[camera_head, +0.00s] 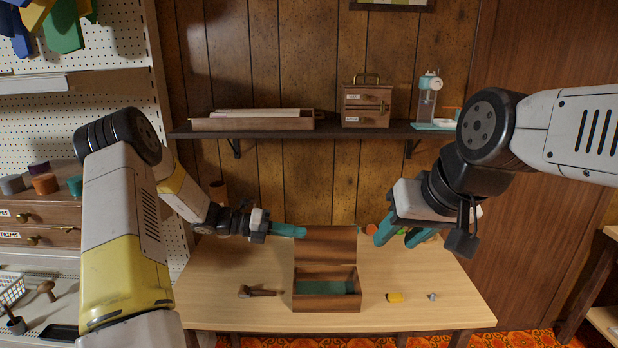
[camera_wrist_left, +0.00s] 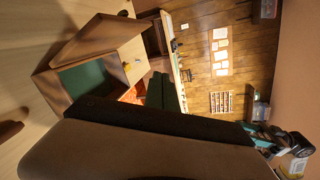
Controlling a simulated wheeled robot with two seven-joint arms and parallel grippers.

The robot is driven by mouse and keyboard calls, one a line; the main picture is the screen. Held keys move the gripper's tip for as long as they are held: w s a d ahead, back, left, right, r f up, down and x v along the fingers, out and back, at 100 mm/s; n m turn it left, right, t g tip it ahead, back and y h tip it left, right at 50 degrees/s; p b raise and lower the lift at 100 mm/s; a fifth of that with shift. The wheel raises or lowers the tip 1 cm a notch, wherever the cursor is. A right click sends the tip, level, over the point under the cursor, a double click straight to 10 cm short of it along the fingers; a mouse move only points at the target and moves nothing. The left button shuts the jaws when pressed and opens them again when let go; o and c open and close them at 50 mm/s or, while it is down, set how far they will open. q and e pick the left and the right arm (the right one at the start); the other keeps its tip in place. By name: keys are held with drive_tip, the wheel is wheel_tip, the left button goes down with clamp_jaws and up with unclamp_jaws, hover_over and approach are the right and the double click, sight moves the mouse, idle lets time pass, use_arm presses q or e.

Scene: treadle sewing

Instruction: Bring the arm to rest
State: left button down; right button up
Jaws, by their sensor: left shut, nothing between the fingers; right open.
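My left gripper (camera_head: 288,231) has teal fingers and is shut and empty. It hangs over the table at the left side of the open wooden box's raised lid. My right gripper (camera_head: 398,235) also has teal fingers, spread apart and empty. It is above the right part of the table, to the right of the lid. In the left wrist view, a teal finger (camera_wrist_left: 166,92) shows beside the open box (camera_wrist_left: 62,93).
The open box (camera_head: 327,305) with a green lining stands on the table (camera_head: 230,290). A dark tool (camera_head: 256,291) lies left of it. A yellow item (camera_head: 395,297) and a small metal piece (camera_head: 432,296) lie right of it. A shelf (camera_head: 290,131) runs above.

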use_arm(q)
drive_tip(key=s+a+r+m+y, duration=0.2)
drive_tip(key=s+r+m+y, duration=0.6)
drive_tip(key=s+r+m, duration=0.6)
drive_tip(key=s+a+r+m+t+y, duration=0.2)
drive_tip(key=s+a+m, duration=0.2)
drive_tip(key=s+m, duration=0.3)
drive_tip(key=s+a+r+m+t+y, duration=0.2)
drive_tip(key=s+a+m+t+y, duration=0.1)
drive_tip(key=s+m, duration=0.4)
drive_tip(key=a+m, duration=0.1)
drive_tip(key=m, duration=0.2)
drive_tip(key=shift+r+m, duration=0.3)
drive_tip(key=shift+m, duration=0.1)
